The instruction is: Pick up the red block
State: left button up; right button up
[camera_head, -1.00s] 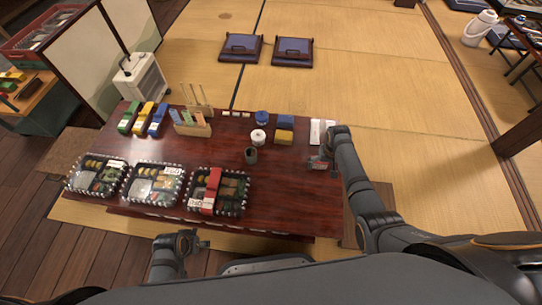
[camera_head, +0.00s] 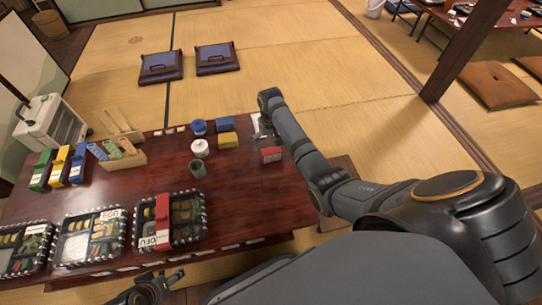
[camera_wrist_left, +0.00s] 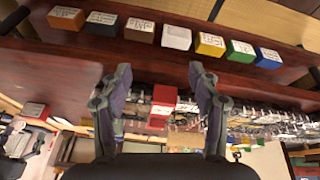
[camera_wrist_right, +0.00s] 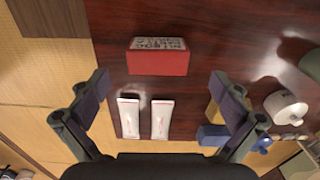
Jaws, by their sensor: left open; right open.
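A red block (camera_head: 271,154) with a printed pale face lies near the right end of the dark red table (camera_head: 232,185). In the right wrist view the red block (camera_wrist_right: 158,62) lies ahead of my open right gripper (camera_wrist_right: 160,82), between the lines of its fingers and apart from them. In the head view my right arm reaches over the table's right end. My left gripper (camera_head: 160,287) is low at the table's front edge. In the left wrist view it is open (camera_wrist_left: 160,72), and another red piece (camera_wrist_left: 163,97) shows between its fingers.
Two white packets (camera_wrist_right: 145,118) lie beside the block.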

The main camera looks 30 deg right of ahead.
aim_at(271, 150)
notch_tip(271, 150, down, 3)
jog(key=shift+d+r+b, duration=0.1)
jog(key=shift+d+b, duration=0.05)
jog(key=shift+b, duration=0.55)
jog(key=shift+w+f+b, duration=0.1)
jog(key=shift+f+b, duration=0.35)
jog(key=shift+f, duration=0.5)
pick_arm(q)
jog(key=w+t, duration=0.1)
jog(key=w, duration=0.1)
jog(key=w+t, duration=0.2)
jog(key=shift+w+d, duration=0.2)
jog(key=shift+w, duration=0.05)
pick_arm(e)
jog(key=shift+c, duration=0.4)
jog(key=c, duration=1.1)
